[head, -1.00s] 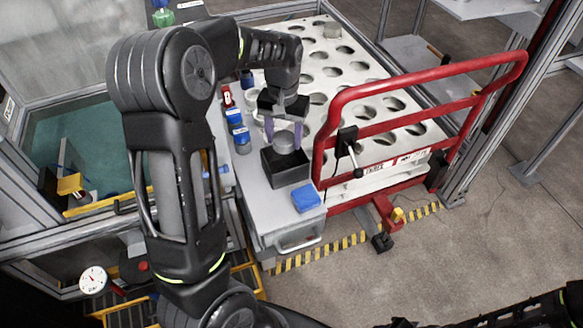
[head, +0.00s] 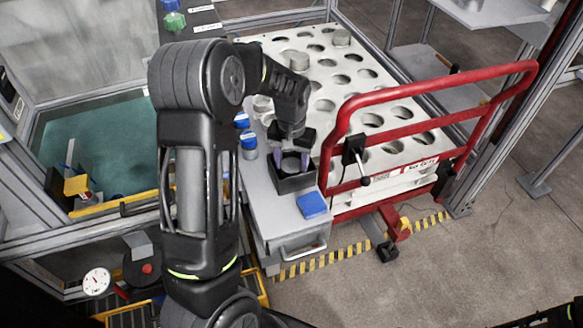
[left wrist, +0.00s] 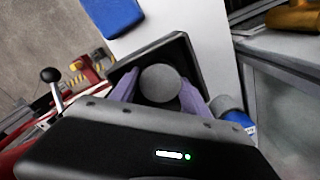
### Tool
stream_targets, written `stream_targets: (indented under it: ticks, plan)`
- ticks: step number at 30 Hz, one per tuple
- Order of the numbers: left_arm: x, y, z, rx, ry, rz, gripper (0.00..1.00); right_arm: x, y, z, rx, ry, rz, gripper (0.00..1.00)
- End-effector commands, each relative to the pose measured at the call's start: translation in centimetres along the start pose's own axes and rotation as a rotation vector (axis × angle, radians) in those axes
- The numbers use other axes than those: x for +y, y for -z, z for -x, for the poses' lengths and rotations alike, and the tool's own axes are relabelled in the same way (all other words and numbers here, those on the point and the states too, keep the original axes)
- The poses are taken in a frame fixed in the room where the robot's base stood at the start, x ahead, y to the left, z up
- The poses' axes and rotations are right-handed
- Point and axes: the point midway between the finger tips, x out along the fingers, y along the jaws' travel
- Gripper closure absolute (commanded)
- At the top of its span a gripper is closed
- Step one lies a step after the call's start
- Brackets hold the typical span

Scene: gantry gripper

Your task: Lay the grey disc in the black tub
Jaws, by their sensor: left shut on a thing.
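The black tub (head: 296,187) stands open on the grey cabinet top. It also shows in the left wrist view (left wrist: 184,45), behind the disc. My left gripper (head: 290,163) points down over the tub and is shut on the grey disc (head: 290,166), with its purple fingers on either side. The disc is at the tub's mouth, within its outline; its exact height against the rim is hard to tell. In the left wrist view the disc's round face (left wrist: 160,83) shows between the fingers (left wrist: 160,92).
A blue block (head: 312,205) lies on the cabinet in front of the tub. Blue-capped containers (head: 248,141) stand to the tub's left. A red rail (head: 345,110) rises close on the right, before a white rack with round holes (head: 400,92).

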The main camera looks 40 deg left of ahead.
Motion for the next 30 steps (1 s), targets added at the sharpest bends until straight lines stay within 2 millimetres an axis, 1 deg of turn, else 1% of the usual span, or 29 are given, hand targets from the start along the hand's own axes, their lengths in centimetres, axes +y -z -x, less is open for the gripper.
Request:
stream_targets:
  ticks: [1, 4, 12, 16, 17, 18, 20, 27, 30]
  plan:
    - [0.0, -0.1, -0.9, -0.004, 0.001, 0.0, 0.82, 0.0, 0.0, -0.1, 0.0, 0.0, 0.0, 0.64]
    - [0.0, -0.1, -1.8, -0.003, 0.0, 0.0, 0.82, 0.1, 0.0, -0.1, 0.0, 0.0, 0.0, 0.64]
    - [0.0, 0.0, -1.9, 0.0, 0.0, 0.0, 0.82, 0.1, 0.0, -0.1, 0.0, 0.0, 0.0, 0.64]
    - [0.0, 0.0, -2.4, 0.0, 0.0, 0.0, 0.82, 0.2, 0.0, -0.4, 0.0, 0.0, 0.0, 0.64]
    - [0.0, 0.0, -2.3, 0.0, 0.0, 0.0, 0.44, 0.1, 0.0, -0.3, 0.0, 0.0, 0.0, 0.64]
    - [0.0, 0.0, -2.2, 0.0, 0.0, 0.0, 0.41, 0.1, 0.0, -0.3, 0.0, 0.0, 0.0, 0.64]
    - [0.0, 0.0, -2.2, 0.0, 0.0, 0.0, 0.37, 0.1, 0.0, -0.3, 0.0, 0.0, 0.0, 0.64]
    - [0.0, 0.0, -2.2, 0.0, 0.0, 0.0, 0.37, 0.1, 0.0, -0.3, 0.0, 0.0, 0.0, 0.64]
    - [0.0, 0.0, -1.8, 0.0, 0.0, 0.0, 0.37, 0.0, 0.0, 0.0, 0.0, 0.0, 0.0, 0.64]
